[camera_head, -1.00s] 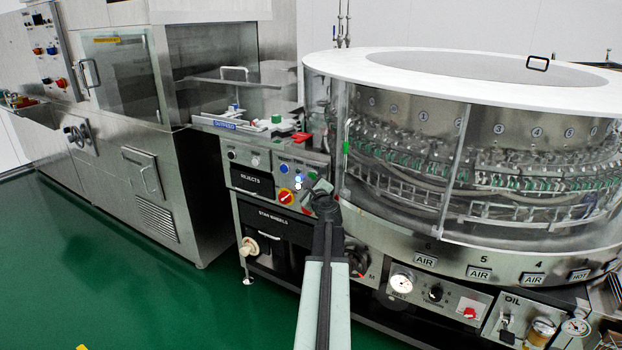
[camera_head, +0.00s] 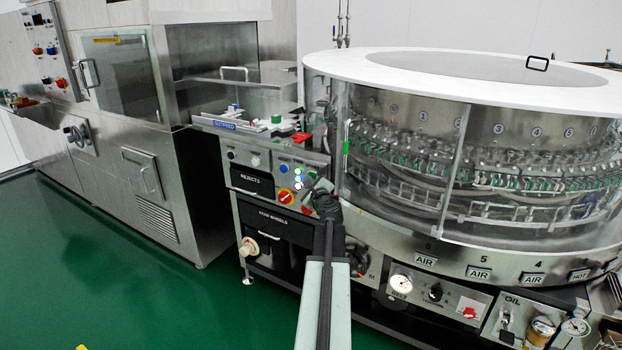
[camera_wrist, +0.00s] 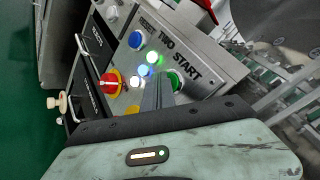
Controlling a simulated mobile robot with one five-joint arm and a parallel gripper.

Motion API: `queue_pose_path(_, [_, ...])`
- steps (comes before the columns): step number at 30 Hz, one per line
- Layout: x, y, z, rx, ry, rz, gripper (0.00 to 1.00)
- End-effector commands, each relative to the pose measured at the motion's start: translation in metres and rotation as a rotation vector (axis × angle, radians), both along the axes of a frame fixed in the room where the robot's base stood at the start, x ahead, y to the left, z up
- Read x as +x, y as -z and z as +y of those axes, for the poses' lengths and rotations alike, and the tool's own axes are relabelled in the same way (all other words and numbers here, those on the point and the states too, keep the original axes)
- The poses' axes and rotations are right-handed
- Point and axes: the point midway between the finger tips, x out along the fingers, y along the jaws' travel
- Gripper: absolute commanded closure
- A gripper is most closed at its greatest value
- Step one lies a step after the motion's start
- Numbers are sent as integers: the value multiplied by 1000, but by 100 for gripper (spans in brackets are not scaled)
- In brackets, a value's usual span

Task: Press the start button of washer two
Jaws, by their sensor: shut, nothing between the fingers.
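The washer two control panel (camera_wrist: 185,58) fills the upper middle of the wrist view, with "TWO" and "START" lettering. The green start button (camera_wrist: 175,80) is by the START label, partly hidden behind my gripper (camera_wrist: 158,78). My gripper is shut and empty, with its tips at the left edge of the button; I cannot tell whether they touch it. A greenish-white lamp (camera_wrist: 152,57) glows above the tips, with a blue-lit lamp (camera_wrist: 144,70) below it. In the head view my gripper (camera_head: 318,186) is at the right part of the same panel (camera_head: 284,160).
A blue button (camera_wrist: 136,40) and a red rotary switch on yellow (camera_wrist: 110,83) lie left of my fingers. The clear round washer guard (camera_head: 400,160) stands close on the right. Green floor (camera_head: 150,290) is open at left.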

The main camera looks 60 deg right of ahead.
Motion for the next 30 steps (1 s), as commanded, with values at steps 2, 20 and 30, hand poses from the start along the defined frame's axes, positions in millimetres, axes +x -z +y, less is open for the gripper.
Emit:
queue_pose_path(2, [0,0,-1,-1,1,-1,100])
queue_pose_path(20, [0,0,16,0,-1,0,100])
queue_pose_path(30, [1,0,18,0,0,0,100])
